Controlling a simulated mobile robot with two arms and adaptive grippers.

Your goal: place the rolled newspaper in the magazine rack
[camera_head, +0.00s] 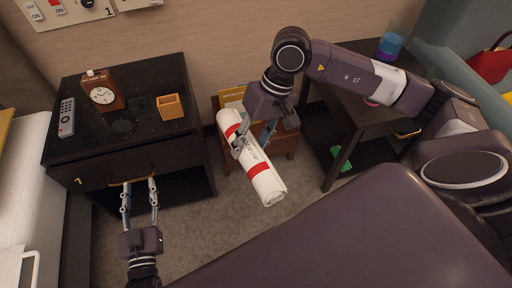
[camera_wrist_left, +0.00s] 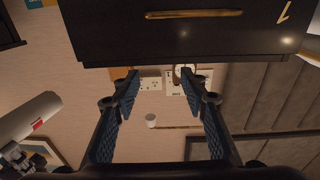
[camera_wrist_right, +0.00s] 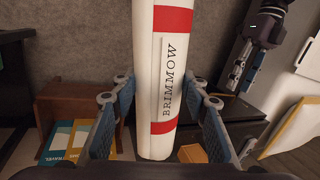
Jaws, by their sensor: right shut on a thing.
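The rolled newspaper (camera_head: 264,178), white with red bands, hangs tilted in my right gripper (camera_head: 253,143). That gripper is shut on it around the middle; in the right wrist view the newspaper (camera_wrist_right: 168,95) passes between the fingers. The brown wooden magazine rack (camera_head: 288,142) stands on the floor against the wall, behind the newspaper and partly hidden by it and the gripper. It also shows at left in the right wrist view (camera_wrist_right: 62,103), with magazines in it. My left gripper (camera_head: 139,186) is open and empty in front of the black nightstand's drawer handle.
The black nightstand (camera_head: 120,145) holds a remote (camera_head: 67,117), a clock (camera_head: 103,94) and a small wooden box (camera_head: 170,106). A dark side table (camera_head: 345,110) with a blue glass (camera_head: 390,44) stands right of the rack. Carpet is bare in front of the rack.

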